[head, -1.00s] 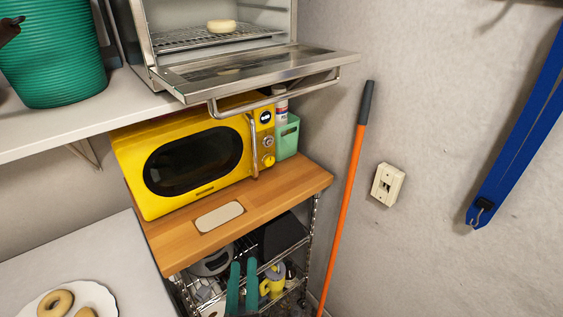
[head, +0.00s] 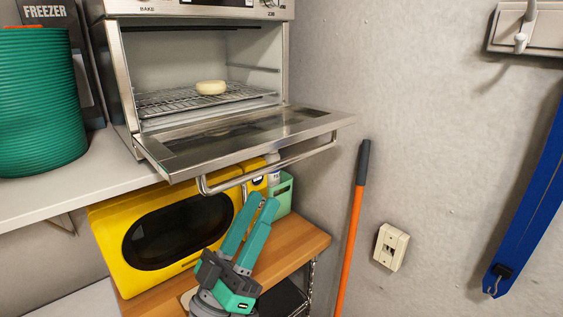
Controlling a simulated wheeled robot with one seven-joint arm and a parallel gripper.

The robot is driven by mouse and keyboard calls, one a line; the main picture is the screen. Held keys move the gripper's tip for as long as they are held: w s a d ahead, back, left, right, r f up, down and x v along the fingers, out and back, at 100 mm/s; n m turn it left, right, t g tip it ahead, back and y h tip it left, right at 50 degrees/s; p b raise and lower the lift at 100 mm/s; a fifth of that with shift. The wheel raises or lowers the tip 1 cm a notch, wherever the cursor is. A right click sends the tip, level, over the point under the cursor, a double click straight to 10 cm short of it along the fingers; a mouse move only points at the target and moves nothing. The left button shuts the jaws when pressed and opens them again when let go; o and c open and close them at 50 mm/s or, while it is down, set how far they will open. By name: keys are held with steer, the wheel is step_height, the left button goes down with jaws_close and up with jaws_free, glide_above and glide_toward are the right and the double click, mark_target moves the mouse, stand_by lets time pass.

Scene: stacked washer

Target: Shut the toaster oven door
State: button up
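The toaster oven (head: 112,75) stands on the shelf at upper middle in the head view. Its door (head: 245,138) is folded down, about level, with the glass facing up. The door's bar handle (head: 270,174) runs along the front edge. A pale round bread item (head: 211,87) lies on the wire rack inside. My gripper (head: 262,201) is below the handle in the picture, its two teal fingers pointing up with a narrow gap between them. It looks open and empty, and apart from the door.
A yellow microwave (head: 165,235) sits below on a wooden-topped cart (head: 292,246), behind my gripper. A green container (head: 282,192) stands beside it. An orange-handled pole (head: 351,245) leans at the right wall. A teal ribbed bin (head: 40,105) is left of the oven.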

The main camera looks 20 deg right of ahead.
mark_target(282, 163)
steer(key=x, duration=0.9)
steer(key=shift+w+d+r, duration=0.15)
steer(key=shift+d+r, duration=0.05)
steer(key=shift+d, duration=0.05)
jaws_close()
